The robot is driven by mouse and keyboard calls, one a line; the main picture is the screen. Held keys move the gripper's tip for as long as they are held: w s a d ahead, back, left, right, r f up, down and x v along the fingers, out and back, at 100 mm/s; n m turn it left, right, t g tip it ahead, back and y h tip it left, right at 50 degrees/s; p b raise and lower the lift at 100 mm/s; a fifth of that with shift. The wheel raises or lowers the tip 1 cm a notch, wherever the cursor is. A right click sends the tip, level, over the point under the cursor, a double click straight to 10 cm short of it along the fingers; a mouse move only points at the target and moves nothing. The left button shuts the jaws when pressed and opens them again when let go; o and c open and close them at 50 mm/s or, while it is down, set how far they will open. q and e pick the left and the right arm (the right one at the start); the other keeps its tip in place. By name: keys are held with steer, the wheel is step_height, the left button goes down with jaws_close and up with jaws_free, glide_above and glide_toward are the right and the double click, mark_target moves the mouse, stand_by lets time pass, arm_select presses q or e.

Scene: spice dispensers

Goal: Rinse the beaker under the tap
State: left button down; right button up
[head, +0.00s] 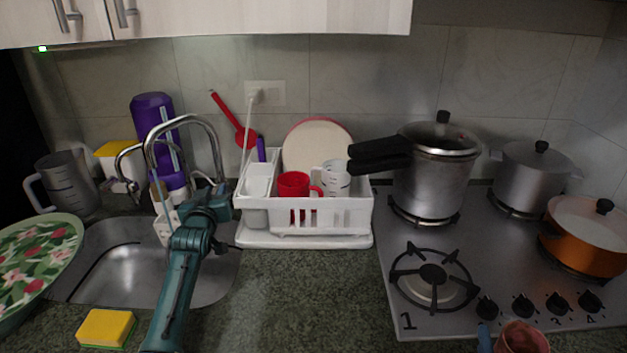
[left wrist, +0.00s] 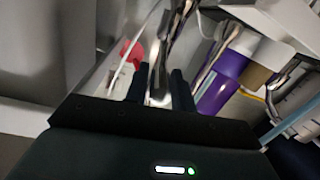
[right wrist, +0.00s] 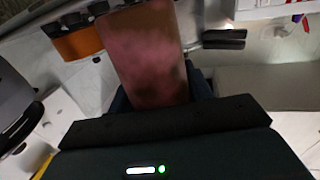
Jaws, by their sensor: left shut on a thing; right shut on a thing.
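The beaker, a pinkish-red, stained cup (head: 522,338), is at the bottom right edge of the head view, partly cut off. It fills the middle of the right wrist view (right wrist: 147,52). My right gripper (right wrist: 160,92) is shut on it, in front of the stove. The chrome tap (head: 186,122) arches over the sink (head: 125,262) at the left. My left gripper (head: 210,192) is at the tap's base, shut on a chrome part of it (left wrist: 162,78); its exact grip is hard to see. No water stream is visible.
A white dish rack (head: 310,225) with a red mug (head: 293,184) stands right of the sink. A yellow sponge (head: 106,328) lies at the front. A floral plate (head: 35,255) and grey jug (head: 66,181) are left. Pots stand on the stove (head: 455,260). Counter before the rack is clear.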

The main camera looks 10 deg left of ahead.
arm_select(q)
steer(key=c, duration=1.2)
jaws_free()
steer(key=shift+o, duration=0.2)
steer(key=shift+s, duration=0.1)
steer(key=f+b+v, duration=0.1)
steer(key=v, duration=1)
steer(key=shift+s+r, duration=0.4)
steer(key=shift+r, duration=0.05)
steer(key=shift+d, duration=0.15)
